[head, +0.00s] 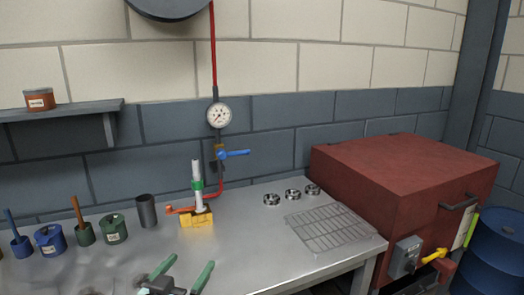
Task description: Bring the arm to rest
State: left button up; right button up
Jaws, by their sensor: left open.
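My left gripper (183,271) shows at the bottom edge of the head view, with two green fingers spread apart. It is open and nothing shows between its fingers. It is over the front part of the grey metal workbench (255,245), apart from the things on it. Most of my left arm is below the picture. My right gripper is not in view.
A yellow block (196,219) with a silver and green upright part stands behind the gripper. Pots (48,238) and a dark cylinder (147,210) stand left. Metal rings (292,194), a wire rack (328,228) and a red cabinet (385,185) are right. The bench centre is clear.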

pick_arm(q)
jog(key=s+f+g+y, duration=0.1)
jog(key=s+f+g, duration=0.5)
jog(key=s+f, duration=2)
notch_tip(320, 180, down, 4)
jog(key=shift+a+f+p, duration=0.15)
jog(key=shift+a+p, duration=0.15)
jog(key=shift+a, duration=0.15)
jog(key=shift+s, duration=0.1)
